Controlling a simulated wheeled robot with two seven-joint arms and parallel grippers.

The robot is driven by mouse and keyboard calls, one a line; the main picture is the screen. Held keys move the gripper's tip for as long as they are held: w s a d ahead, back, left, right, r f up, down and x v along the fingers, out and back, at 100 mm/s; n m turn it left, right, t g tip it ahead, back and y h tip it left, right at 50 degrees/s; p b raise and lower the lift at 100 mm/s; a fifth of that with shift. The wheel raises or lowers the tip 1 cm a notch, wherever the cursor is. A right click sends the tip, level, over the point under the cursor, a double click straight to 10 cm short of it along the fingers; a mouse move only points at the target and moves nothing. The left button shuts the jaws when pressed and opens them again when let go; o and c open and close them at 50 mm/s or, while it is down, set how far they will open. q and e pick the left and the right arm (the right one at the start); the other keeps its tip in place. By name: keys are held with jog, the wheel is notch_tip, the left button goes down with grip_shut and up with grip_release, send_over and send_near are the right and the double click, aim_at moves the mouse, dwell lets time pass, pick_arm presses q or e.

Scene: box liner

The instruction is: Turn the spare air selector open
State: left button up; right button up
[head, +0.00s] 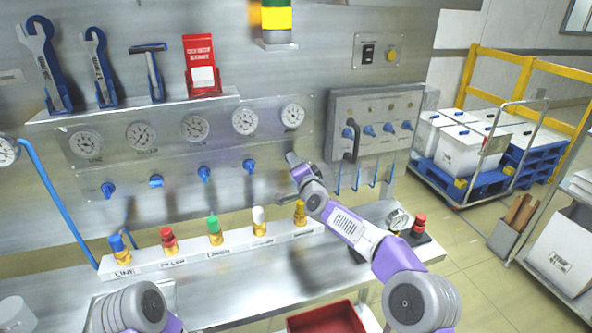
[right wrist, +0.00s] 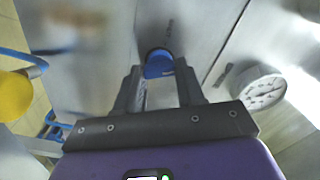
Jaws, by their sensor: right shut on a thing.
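A steel panel (head: 170,150) on the wall carries a row of round gauges with blue selector knobs below them. The rightmost selector, under the right-end gauge (head: 292,115), is hidden behind my right gripper (head: 291,160) in the head view. In the right wrist view its blue knob (right wrist: 158,64) sits between the two fingers of my right gripper (right wrist: 160,82), which is shut on it. I cannot read the knob's turned position. Another selector knob (head: 249,166) is just to its left. My left gripper is out of view.
Below the panel, a white rail (head: 190,254) holds several coloured-top fittings, including a yellow one (head: 300,212) under my right forearm. A grey valve box (head: 375,120) stands to the right. A red tray (head: 327,318) lies at the front.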

jog(key=m+b, duration=0.1)
jog(key=m, duration=0.3)
jog(key=shift+f+m+b, duration=0.1)
jog(key=shift+m+b, duration=0.2)
jog(key=shift+m, duration=0.1)
dwell(0.5)
jog(key=o, duration=1)
jog(key=shift+o, duration=0.2)
jog(key=b+v, duration=0.1)
jog(key=v, duration=0.6)
jog(key=shift+s+b, duration=0.25)
jog(key=shift+b, duration=0.1)
